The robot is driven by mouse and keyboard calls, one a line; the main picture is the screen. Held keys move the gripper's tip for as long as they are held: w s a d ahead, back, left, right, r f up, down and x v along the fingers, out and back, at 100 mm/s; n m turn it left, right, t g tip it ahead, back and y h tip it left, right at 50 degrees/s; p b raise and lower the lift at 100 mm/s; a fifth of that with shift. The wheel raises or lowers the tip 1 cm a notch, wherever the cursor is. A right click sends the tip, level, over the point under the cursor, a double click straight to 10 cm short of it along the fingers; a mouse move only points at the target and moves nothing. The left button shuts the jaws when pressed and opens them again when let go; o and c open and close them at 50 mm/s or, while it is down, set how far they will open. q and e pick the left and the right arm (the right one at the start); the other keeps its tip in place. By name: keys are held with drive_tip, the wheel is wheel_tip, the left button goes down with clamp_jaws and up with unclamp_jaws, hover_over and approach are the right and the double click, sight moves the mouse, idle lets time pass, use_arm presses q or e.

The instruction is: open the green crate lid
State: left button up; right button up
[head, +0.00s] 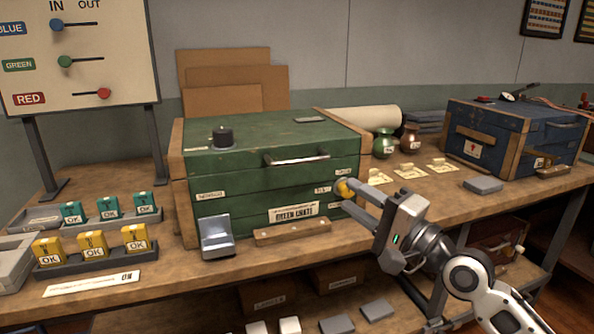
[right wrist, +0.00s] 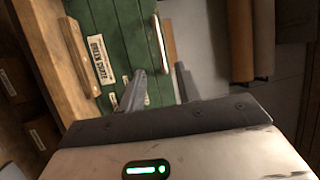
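The green crate (head: 225,183) stands on the bench with its lid (head: 260,132) closed. A black knob (head: 223,137) sits on the lid and a metal bar handle (head: 297,160) is at the lid's front edge. My right gripper (head: 347,197) is open at the crate's front right, beside a round yellow knob (head: 344,187); whether it touches the knob I cannot tell. In the right wrist view, the open fingers (right wrist: 160,88) point toward the green crate (right wrist: 112,28), with the bar handle (right wrist: 162,45) beyond them. My left gripper is out of view.
Yellow blocks (head: 91,245) and teal blocks (head: 107,208) stand in racks at left. A blue crate (head: 515,137) is at right. Cardboard sheets (head: 222,80) lean behind the green crate.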

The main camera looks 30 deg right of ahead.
sight(299, 163)
drive_tip(key=p+x, duration=0.2)
drive_tip(key=x, duration=1.3)
drive_tip(key=shift+w+a+f+p, duration=0.1)
drive_tip(key=shift+w+p, duration=0.2)
clamp_jaws()
